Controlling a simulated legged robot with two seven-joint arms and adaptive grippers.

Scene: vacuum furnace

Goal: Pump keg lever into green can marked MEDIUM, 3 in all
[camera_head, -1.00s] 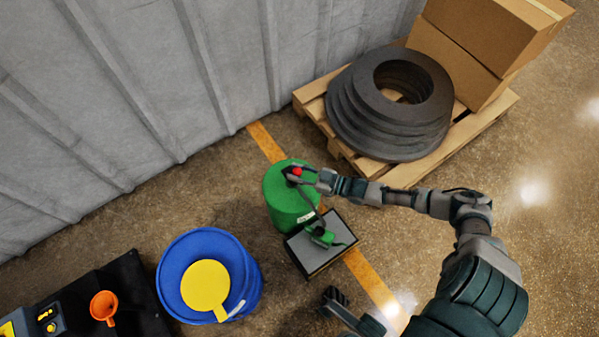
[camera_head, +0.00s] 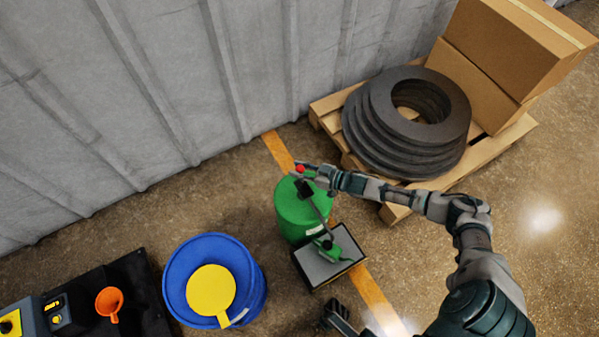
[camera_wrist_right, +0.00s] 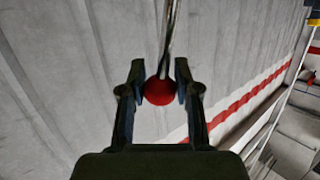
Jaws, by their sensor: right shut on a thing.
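The green keg (camera_head: 292,222) stands on the floor near the wall. Its lever ends in a red knob (camera_wrist_right: 159,92). My right gripper (camera_head: 304,171) is at the lever's end above the keg, shut on the red knob, with a finger on either side of it. A dark spout leads from the keg top down towards a small green can (camera_head: 331,249) on a grey-topped box (camera_head: 346,246). No marking on the can is readable, and its contents are hidden. A dark part, possibly my left gripper (camera_head: 334,316), shows at the bottom edge; its jaws are unclear.
A blue drum (camera_head: 256,292) with a yellow round piece (camera_head: 210,289) stands left of the box. An orange funnel (camera_head: 109,301) is at lower left. A pallet (camera_head: 511,137) holds dark rings (camera_head: 374,138) and cardboard boxes (camera_head: 514,45). Open floor lies at the right.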

